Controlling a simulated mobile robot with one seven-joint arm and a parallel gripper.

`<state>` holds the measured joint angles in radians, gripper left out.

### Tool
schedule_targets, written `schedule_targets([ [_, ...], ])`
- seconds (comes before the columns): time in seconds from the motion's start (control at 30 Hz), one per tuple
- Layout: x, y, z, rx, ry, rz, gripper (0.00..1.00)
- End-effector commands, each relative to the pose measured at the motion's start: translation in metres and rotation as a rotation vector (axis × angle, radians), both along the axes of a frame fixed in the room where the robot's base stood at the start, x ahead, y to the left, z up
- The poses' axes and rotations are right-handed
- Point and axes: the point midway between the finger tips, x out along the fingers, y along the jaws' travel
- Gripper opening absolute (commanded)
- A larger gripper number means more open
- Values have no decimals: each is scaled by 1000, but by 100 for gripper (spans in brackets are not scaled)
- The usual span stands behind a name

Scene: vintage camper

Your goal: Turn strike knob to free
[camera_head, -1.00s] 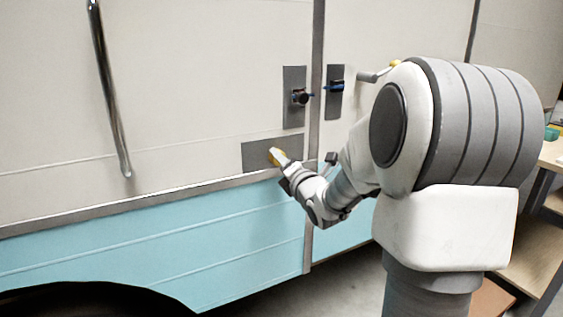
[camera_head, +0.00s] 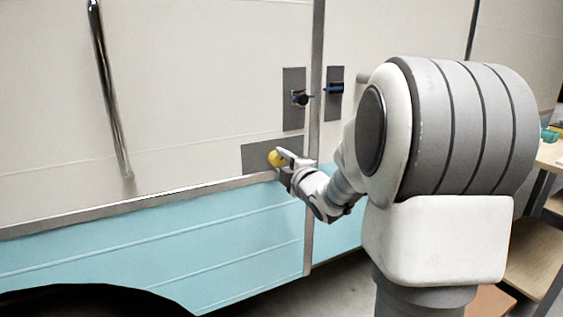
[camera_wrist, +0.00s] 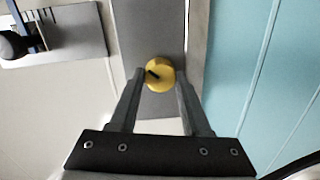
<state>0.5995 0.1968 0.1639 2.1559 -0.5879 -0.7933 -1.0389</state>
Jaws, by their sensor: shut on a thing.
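The strike knob (camera_head: 275,158) is a round yellow knob on a grey plate (camera_head: 256,155) low on the camper's cream side, left of the door seam. In the wrist view the knob (camera_wrist: 160,75) has a short dark mark on its face. My gripper (camera_head: 284,158) reaches it from the right. In the wrist view my gripper (camera_wrist: 160,82) has one finger on each side of the knob and is shut on it. The fingers hide parts of the knob's sides. I see no lettering on the plate.
Above are two grey plates, one with a black knob and blue piece (camera_head: 300,98), the other with a blue piece (camera_head: 336,88). A long metal handle (camera_head: 110,95) is at the left. A wooden table (camera_head: 550,155) stands at the right edge.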

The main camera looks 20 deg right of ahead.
Motion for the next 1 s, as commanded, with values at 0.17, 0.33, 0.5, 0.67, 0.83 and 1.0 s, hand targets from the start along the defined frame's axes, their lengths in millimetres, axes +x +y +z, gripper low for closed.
schedule_targets([
  [0.17, 0, 0, 3, 169, 6, 1, 0],
  [0.33, 1, 0, 3, 329, 11, 1, 0],
  [0.5, 0, -1, 4, 492, 16, 0, 0],
  [0.67, 1, -1, 4, 643, 21, 2, 0],
  [0.83, 1, -1, 4, 805, 27, 1, 0],
  [1.0, 1, -2, 4, 966, 31, 2, 0],
])
